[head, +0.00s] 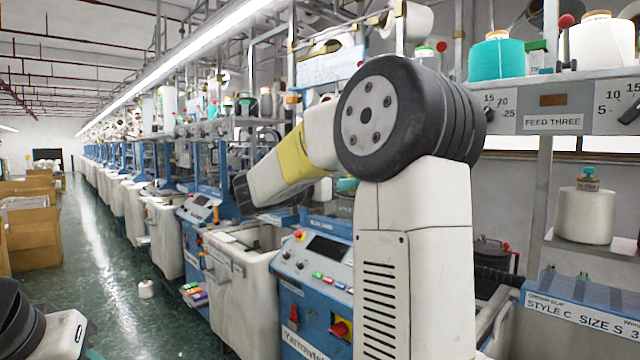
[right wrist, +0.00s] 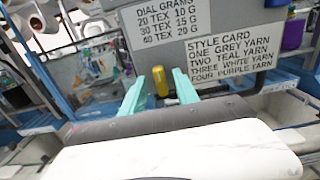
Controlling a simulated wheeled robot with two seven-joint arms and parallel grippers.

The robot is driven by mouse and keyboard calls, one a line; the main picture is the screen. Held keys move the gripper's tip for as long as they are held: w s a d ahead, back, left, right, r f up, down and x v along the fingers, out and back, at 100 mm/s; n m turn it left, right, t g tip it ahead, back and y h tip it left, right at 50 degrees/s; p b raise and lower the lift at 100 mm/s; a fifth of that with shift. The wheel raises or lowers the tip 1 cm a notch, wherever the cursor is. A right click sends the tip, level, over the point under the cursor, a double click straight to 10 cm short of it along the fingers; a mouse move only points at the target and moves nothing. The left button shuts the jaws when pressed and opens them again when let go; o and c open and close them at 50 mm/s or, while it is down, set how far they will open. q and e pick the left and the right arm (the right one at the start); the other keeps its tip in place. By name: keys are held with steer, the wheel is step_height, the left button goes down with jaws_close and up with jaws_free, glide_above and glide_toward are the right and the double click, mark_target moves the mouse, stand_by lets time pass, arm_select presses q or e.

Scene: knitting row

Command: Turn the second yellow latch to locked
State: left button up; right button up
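A small yellow latch (right wrist: 160,81) stands out upright from a grey panel (right wrist: 205,65) in the right wrist view. My right gripper (right wrist: 158,78) has its two teal fingers spread, one on each side of the latch. Whether either finger touches the latch is not clear. No second yellow latch can be made out for certain. In the head view my right arm reaches left toward the machine row, and its fingers cannot be made out there. Only part of my left arm (head: 48,335) shows at the bottom left; its finger opening is not visible.
Signs with dial grams (right wrist: 165,20) and a style card (right wrist: 230,57) hang by the latch. Blue machines and a grey-white bin (head: 240,285) line the row. A white cone (head: 146,289) lies on the green floor. Cardboard boxes (head: 32,238) stand left; the aisle between is mostly clear.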

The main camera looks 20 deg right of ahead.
steer(key=shift+d, duration=0.1)
jaws_close()
steer(key=shift+m, duration=0.4)
steer(key=shift+s+d+f+m, duration=0.1)
steer(key=shift+m, duration=4.2)
steer(key=shift+s+f+m, duration=0.1)
steer(key=shift+m, duration=4.2)
